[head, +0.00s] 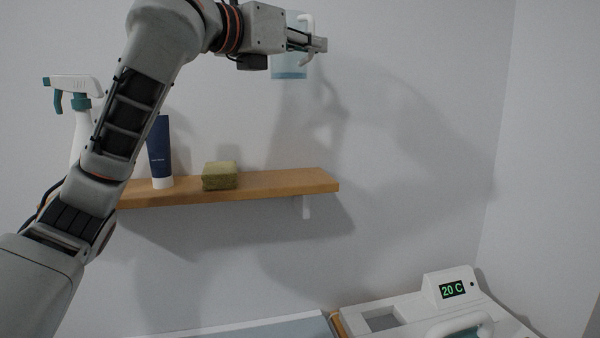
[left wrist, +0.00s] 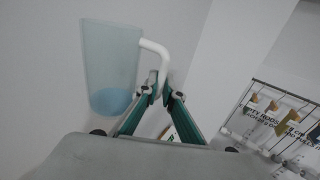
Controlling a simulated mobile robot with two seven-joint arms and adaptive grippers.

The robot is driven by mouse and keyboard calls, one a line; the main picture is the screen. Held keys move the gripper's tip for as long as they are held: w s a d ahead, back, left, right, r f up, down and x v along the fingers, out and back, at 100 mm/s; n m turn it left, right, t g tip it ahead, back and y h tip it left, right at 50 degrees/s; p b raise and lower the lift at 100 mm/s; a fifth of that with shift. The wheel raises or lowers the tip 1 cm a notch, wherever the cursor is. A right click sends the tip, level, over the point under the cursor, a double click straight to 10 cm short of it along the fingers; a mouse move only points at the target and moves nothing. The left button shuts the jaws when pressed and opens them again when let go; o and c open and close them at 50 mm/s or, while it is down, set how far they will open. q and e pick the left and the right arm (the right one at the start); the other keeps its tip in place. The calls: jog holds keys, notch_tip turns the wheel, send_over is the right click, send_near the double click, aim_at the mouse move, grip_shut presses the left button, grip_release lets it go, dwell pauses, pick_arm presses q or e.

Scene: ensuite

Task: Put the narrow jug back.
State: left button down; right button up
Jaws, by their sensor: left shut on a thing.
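The narrow jug (head: 289,72) is a tall, pale blue, see-through vessel with a white handle, high in front of the wall. My left gripper (head: 318,43) is shut on its handle, and the arm hides part of the jug in the head view. In the left wrist view the jug (left wrist: 108,60) hangs left of the gripper fingers (left wrist: 163,92), slightly tilted in the picture, with some blue liquid at its bottom. My right gripper is in neither view.
A wooden shelf (head: 270,186) below carries a spray bottle (head: 76,120), a blue tube (head: 160,150) and a sponge (head: 220,176); its right end is bare. A white unit (head: 447,290) reading 20 C stands lower right. A labelled rack (left wrist: 275,120) shows in the wrist view.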

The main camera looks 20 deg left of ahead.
pick_arm(q)
jog(key=shift+w, duration=0.2)
jog(key=shift+f, duration=0.4)
notch_tip(320, 180, down, 19)
jog(key=shift+s, duration=0.15)
jog(key=shift+f, duration=0.15)
jog(key=c, duration=2.2)
grip_release()
